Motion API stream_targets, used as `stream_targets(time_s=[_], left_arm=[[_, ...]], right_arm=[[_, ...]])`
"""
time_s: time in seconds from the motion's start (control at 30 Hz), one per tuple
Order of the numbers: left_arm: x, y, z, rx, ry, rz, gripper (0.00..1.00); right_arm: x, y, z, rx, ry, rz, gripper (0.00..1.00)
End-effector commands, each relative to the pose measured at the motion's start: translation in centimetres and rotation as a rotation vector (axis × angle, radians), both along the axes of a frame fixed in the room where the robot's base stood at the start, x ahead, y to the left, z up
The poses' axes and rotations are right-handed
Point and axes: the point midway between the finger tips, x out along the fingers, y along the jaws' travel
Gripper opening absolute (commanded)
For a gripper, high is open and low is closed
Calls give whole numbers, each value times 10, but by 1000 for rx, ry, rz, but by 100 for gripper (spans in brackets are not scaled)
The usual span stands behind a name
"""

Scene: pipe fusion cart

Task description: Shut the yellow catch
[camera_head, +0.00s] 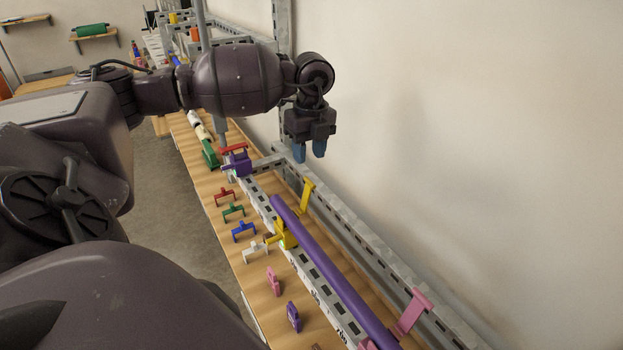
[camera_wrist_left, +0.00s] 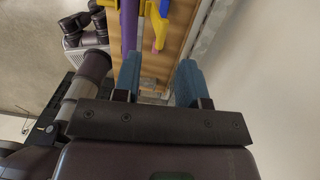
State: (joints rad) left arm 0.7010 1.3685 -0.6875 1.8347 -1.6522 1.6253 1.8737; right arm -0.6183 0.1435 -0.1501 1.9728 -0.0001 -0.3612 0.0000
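The yellow catch (camera_head: 306,195) stands raised on the wall side of the purple pipe (camera_head: 325,265), swung open, its arm sticking up. Its yellow base (camera_head: 286,236) sits on the metal rail by the pipe. In the left wrist view the yellow catch (camera_wrist_left: 176,22) is near the top, to the right of the purple pipe (camera_wrist_left: 129,28). My left gripper (camera_head: 309,151) has blue fingertips pointing down, beyond and above the catch, apart from it. Its fingers are spread with nothing between them in the left wrist view (camera_wrist_left: 160,80). My right gripper is not visible.
A pink catch (camera_head: 413,310) stands raised at the near end of the rail. A purple clamp with a red top (camera_head: 238,162) is at the far end. Several small coloured clips, including a blue one (camera_head: 243,231), lie on the wooden bench. A wall is to the right.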

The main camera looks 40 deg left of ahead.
Motion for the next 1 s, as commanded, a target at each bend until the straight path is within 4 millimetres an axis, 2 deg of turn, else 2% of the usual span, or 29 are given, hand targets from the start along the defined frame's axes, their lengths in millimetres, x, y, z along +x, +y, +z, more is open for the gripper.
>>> stream_targets(time_s=[0.3, 0.5, 0.7, 0.93, 1.0], left_arm=[[-3, 0, -54, -2, 3, -1, 38], [-4, 0, -76, -3, 1, -2, 38], [-4, 1, -84, -2, 0, -3, 38], [-4, 1, -84, -2, 0, -2, 38], [-4, 1, -84, -3, 0, -2, 28]], right_arm=[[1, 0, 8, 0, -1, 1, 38], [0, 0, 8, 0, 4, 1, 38], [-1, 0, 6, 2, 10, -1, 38], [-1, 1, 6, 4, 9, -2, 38], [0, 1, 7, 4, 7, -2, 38]])
